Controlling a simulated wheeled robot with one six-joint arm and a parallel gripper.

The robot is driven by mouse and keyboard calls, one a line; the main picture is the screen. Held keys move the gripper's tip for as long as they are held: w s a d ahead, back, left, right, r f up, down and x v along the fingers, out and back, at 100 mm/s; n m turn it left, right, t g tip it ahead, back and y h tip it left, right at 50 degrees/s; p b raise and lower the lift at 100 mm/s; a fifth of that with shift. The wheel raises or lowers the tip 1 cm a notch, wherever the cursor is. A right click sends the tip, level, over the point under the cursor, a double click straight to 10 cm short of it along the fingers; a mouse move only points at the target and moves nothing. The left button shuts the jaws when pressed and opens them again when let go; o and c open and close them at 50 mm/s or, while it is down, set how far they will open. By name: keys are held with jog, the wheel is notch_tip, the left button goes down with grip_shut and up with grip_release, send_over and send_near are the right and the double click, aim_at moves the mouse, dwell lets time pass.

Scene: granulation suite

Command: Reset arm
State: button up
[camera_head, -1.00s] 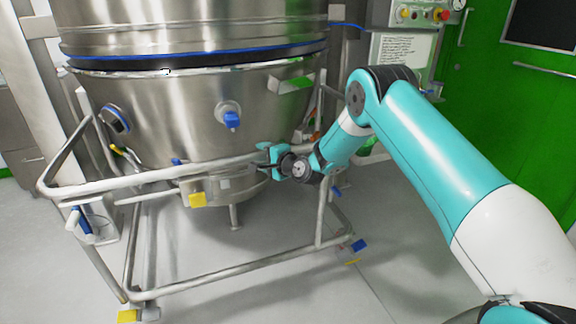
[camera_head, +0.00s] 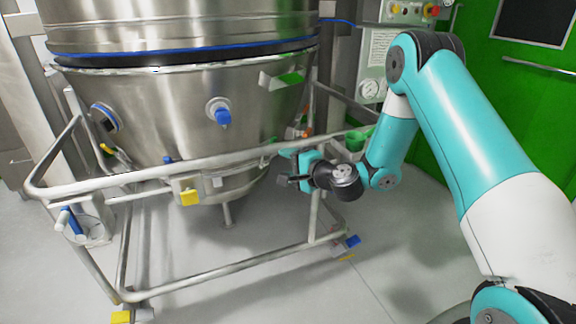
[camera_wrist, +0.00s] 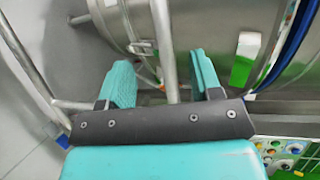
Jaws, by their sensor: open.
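My gripper (camera_head: 287,168) is in front of the right side of the steel vessel's frame in the head view, beside the upper rail. In the wrist view its two teal fingers (camera_wrist: 163,85) stand wide apart with nothing held between them. Behind them show a frame post and the vessel wall. My arm is bent, its elbow high at the right and the forearm angled down toward the frame. I cannot tell the exact gap between the fingertips and the rail.
The steel vessel (camera_head: 180,105) stands in a tubular wheeled frame (camera_head: 220,276) with yellow and blue tabs. A control panel (camera_head: 409,12) is on the wall behind. A green door (camera_head: 520,90) is at the right. Grey floor (camera_head: 385,275) is free right of the frame.

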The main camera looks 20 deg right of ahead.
jog(key=s+a+r+n+g+y, duration=0.4)
jog(key=s+a+r+n+g, duration=0.4)
jog(key=s+a+r+n, duration=0.45)
jog(key=s+d+r+n+g+h, duration=0.1)
jog(key=s+n+g+h, duration=0.3)
jog(key=s, duration=0.8)
jog(key=s+d+r+n+g+h, duration=0.1)
jog(key=s+n+g+h, duration=0.3)
jog(key=s, duration=0.9)
notch_tip(320, 180, up, 22)
jog(key=t+y+p, duration=0.1)
jog(key=y+p, duration=0.1)
jog(key=p, duration=2)
jog(key=shift+w+a+n, duration=0.15)
jog(key=shift+w+n, duration=0.05)
jog(key=shift+n, duration=0.25)
jog(key=shift+r, duration=0.1)
